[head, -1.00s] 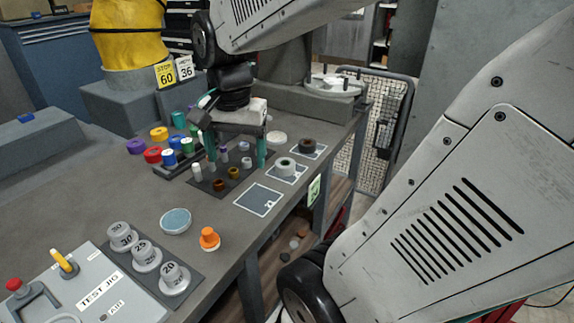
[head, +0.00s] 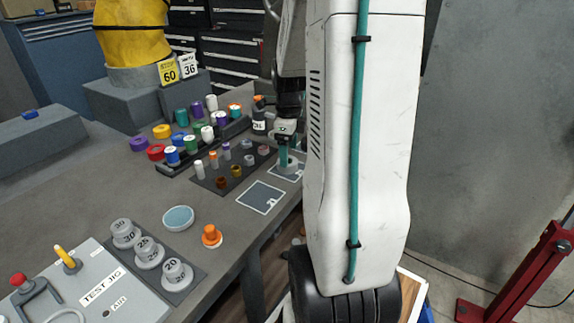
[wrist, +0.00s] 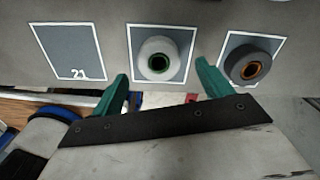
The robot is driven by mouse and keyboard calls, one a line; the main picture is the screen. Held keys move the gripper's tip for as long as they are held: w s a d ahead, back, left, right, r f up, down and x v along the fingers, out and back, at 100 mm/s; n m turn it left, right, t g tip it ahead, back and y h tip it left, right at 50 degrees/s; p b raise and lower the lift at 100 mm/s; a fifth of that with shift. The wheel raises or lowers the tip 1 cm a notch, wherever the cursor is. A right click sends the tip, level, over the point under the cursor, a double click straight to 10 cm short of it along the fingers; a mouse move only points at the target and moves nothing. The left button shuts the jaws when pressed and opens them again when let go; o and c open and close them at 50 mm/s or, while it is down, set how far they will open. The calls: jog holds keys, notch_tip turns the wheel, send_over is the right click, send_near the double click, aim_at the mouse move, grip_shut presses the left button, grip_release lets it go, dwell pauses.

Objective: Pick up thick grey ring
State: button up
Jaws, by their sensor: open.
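The thick grey ring (wrist: 159,57) lies on a white-outlined square pad (wrist: 137,78) in the wrist view, with a dark hole edged in green. My gripper (wrist: 161,72) is open, its two teal fingers on either side of the ring's near edge in the picture, and nothing is held. In the head view my gripper (head: 286,152) is at the right edge of the bench, over the pads. There the ring is mostly hidden behind my fingers.
A dark ring (wrist: 250,68) with an orange-edged hole lies on the pad to the right. An empty pad (wrist: 70,52) is on the left. Several small pegs stand on a dark mat (head: 208,183) nearby. An orange knob (head: 211,236) stands closer to the front.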

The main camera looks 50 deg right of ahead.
jog(key=shift+f, duration=1.35)
jog(key=c, duration=1.2)
jog(key=shift+r, duration=0.1)
